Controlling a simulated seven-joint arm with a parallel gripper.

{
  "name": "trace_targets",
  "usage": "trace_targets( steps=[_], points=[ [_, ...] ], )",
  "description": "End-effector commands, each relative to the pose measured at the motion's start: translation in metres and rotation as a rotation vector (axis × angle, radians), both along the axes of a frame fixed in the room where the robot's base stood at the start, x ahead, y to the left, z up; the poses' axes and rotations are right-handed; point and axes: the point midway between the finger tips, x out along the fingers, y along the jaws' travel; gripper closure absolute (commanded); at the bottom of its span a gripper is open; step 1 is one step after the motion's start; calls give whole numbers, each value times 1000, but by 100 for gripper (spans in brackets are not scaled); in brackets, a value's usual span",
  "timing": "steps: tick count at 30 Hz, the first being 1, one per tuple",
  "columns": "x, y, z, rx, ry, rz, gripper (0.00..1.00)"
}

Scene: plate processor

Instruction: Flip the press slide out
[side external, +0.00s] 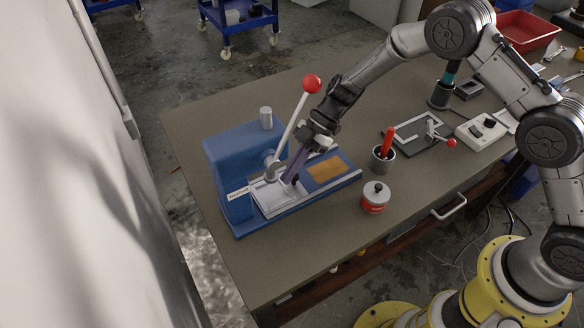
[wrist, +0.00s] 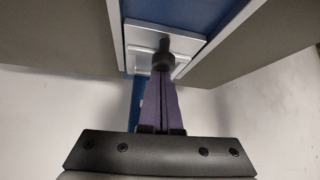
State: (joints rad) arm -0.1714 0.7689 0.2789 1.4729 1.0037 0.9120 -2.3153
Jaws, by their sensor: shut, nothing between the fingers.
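The blue press (side external: 225,165) stands on the left part of the table, with a lever ending in a red ball (side external: 312,84) raised above it. Its silver slide (side external: 268,199) lies on the press bed; the slide also shows in the wrist view (wrist: 190,43). A black knob (wrist: 164,61) stands on the slide. My gripper (side external: 287,180) is shut, its purple fingers pointing down at the slide beside the knob. In the wrist view the shut fingertips (wrist: 163,76) overlap the knob; I cannot tell whether they touch it.
An orange patch (side external: 327,169) lies on the right end of the press bed. A red-and-white pot (side external: 375,198) and a metal cup (side external: 383,160) with a red handle stand to the right. The lever rises close beside my gripper. The table's front left is clear.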

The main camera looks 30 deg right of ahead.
Motion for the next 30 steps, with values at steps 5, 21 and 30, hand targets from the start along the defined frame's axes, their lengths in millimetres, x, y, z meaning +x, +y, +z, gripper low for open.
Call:
trace_targets(
  steps=[5, 21, 30],
  points=[
    [1, -5, 0, 0, 0, -1, 100],
    [1, -136, 0, 0, 1, -4, 100],
    [0, -148, 0, -3, -1, -1, 100]
  ],
)
